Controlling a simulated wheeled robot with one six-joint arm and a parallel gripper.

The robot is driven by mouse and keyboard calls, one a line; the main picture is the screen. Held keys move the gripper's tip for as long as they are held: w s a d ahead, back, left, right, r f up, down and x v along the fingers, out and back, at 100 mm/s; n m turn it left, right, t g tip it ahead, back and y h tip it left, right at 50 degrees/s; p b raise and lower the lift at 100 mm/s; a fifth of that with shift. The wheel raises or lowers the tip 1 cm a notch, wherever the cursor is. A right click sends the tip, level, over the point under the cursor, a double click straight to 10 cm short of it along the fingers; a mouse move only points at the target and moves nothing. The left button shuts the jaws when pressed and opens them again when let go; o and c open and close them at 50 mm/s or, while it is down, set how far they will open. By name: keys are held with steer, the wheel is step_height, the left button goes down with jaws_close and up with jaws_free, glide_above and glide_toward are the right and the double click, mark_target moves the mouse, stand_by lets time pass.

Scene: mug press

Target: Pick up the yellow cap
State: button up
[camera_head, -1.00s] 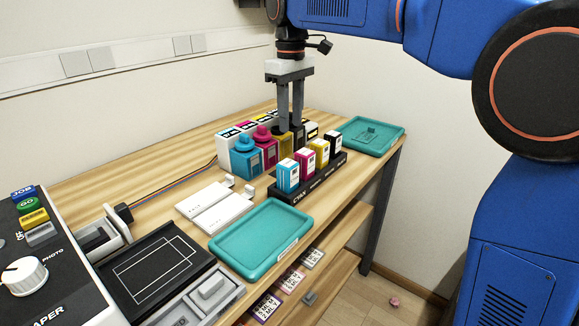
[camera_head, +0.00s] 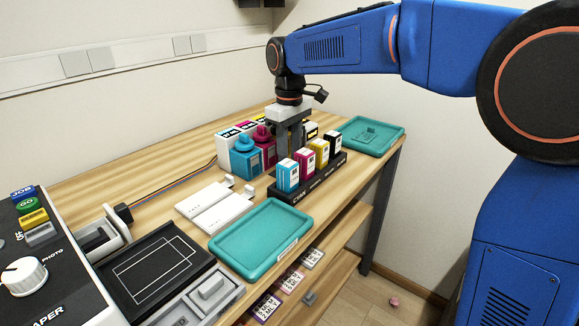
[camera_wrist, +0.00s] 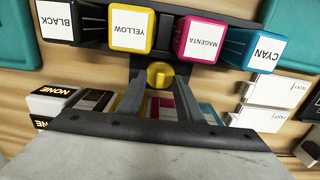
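The yellow cap (camera_wrist: 159,75) is a small round knob, seen from above in the wrist view. My gripper (camera_wrist: 160,84) points down over it, with one finger on each side of the cap. The fingers are apart, and a narrow gap seems to show between each finger and the cap. In the head view my gripper (camera_head: 290,138) is low among the bottles behind the cartridge rack, and the cap is hidden there.
The black rack (camera_head: 300,191) holds cyan, magenta, yellow and black cartridges just in front of my gripper. Cyan (camera_head: 246,163) and magenta (camera_head: 265,148) capped bottles stand to the left. White boxes (camera_head: 228,138) are behind. Teal trays (camera_head: 262,262) lie at front and far right (camera_head: 385,148).

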jaws_close()
steer(key=shift+r, duration=0.1)
